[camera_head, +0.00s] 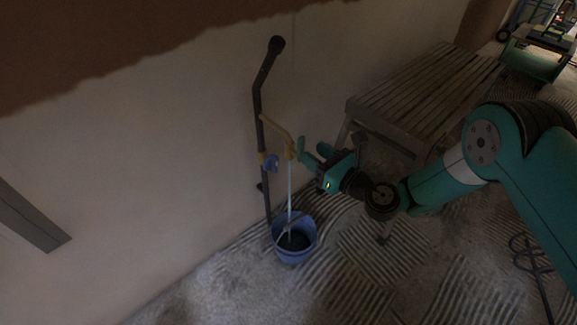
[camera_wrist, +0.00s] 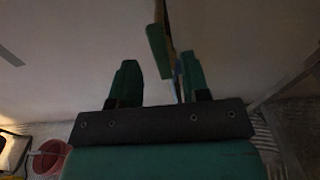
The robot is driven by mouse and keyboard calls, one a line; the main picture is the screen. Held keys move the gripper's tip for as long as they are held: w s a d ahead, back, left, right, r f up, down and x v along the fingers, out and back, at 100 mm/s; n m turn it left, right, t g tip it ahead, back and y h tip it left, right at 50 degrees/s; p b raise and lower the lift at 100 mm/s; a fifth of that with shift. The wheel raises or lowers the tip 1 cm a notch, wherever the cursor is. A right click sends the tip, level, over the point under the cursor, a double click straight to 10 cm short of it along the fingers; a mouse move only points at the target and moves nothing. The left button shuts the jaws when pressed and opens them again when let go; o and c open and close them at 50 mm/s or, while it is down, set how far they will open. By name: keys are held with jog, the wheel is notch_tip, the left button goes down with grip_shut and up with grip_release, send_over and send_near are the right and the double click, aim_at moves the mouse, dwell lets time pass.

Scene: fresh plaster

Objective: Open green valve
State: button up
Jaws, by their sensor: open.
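A dark pipe (camera_head: 262,120) stands upright along the wall and carries a yellow tap arm (camera_head: 273,127). A green valve handle (camera_head: 301,146) is at the end of this arm. It also shows in the wrist view as a green bar (camera_wrist: 158,50), tilted, in the gap ahead of my fingers and nearer the right one. My gripper (camera_head: 314,158) is open beside the handle; its two green fingers (camera_wrist: 159,66) are apart. Whether a finger touches the handle I cannot tell. A blue handle (camera_head: 271,163) sits lower on the pipe.
A pale, thin stream or line (camera_head: 290,195) runs down from the tap into a blue bucket (camera_head: 294,252) on the ridged floor. A slatted wooden bench (camera_head: 425,90) stands behind my arm. A reddish bucket (camera_wrist: 48,158) shows at the wrist view's lower left.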

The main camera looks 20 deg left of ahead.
jog(key=b, duration=0.1)
jog(key=d+b, duration=0.2)
jog(key=shift+s+d+f+b, duration=0.25)
jog(key=shift+s+b, duration=0.05)
jog(key=shift+b, duration=0.05)
jog(key=shift+d+b, duration=0.15)
jog(key=shift+b, duration=0.9)
jog(key=b, duration=0.3)
jog(key=shift+s+d+r, duration=0.1)
jog(key=shift+s+d, duration=0.05)
jog(key=shift+d, duration=0.15)
jog(key=b+v, duration=0.2)
jog(key=b, duration=0.1)
jog(key=b+v, duration=0.2)
jog(key=b, duration=0.1)
jog(key=shift+s+d+r+b, duration=0.2)
jog(key=shift+s+d+b, duration=0.05)
jog(key=shift+s+b, duration=0.15)
